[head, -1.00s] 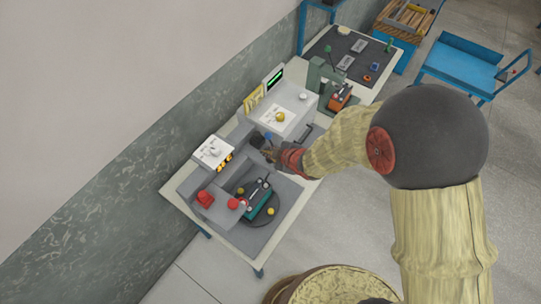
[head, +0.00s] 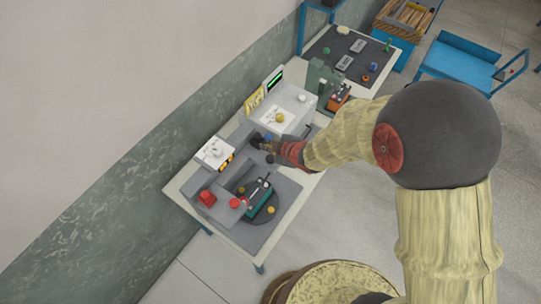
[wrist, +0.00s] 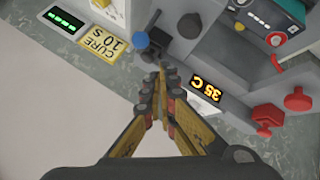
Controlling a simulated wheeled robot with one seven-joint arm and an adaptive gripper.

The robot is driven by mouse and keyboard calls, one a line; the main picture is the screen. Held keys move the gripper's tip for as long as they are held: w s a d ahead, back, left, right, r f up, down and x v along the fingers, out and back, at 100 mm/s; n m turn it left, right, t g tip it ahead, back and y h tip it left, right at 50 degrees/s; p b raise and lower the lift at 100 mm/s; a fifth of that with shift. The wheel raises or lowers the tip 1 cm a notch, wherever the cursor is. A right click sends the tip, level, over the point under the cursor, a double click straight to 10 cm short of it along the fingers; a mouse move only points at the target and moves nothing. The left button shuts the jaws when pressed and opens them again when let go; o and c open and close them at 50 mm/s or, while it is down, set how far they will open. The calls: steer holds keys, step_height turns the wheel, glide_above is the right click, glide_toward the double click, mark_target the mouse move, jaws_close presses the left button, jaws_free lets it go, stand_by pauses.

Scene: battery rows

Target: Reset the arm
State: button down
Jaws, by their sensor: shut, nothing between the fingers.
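My arm reaches in from the right over the workbench in the head view. My gripper (head: 259,141) is above the grey station in the middle of the bench. In the wrist view my gripper (wrist: 161,76) points up the picture, its two fingers together and nothing between them. A blue knob (wrist: 141,41) and a dark rounded part lie just beyond the fingertips in that view. I cannot tell whether the fingers touch anything.
A teal battery (head: 259,197) sits on a round dark plate, with red knobs (head: 207,198) nearby. An orange battery (head: 339,97) stands farther back.

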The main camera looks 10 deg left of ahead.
stand_by(0.8)
steer(key=s+d+f+m+g+h+b, duration=0.1)
steer(key=s+d+f+m+h, duration=0.15)
steer(key=d, duration=0.35)
steer(key=s+d+f+m+g+h, duration=0.1)
steer(key=s+d+m+h, duration=0.15)
steer(key=d, duration=0.35)
steer(key=s+d+r+m+h+b, duration=0.1)
steer(key=s+d+r+m+b, duration=0.3)
steer(key=s+d+m+b, duration=0.3)
steer(key=s+d+r+m+t+h+b, duration=0.1)
steer(key=s+d+r+m+b, duration=0.3)
steer(key=d+b, duration=0.8)
steer(key=shift+s+d+r+m+t+b, duration=0.25)
steer(key=shift+s+m+b, duration=1.15)
steer(key=shift+s+b, duration=0.7)
steer(key=shift+s, duration=0.15)
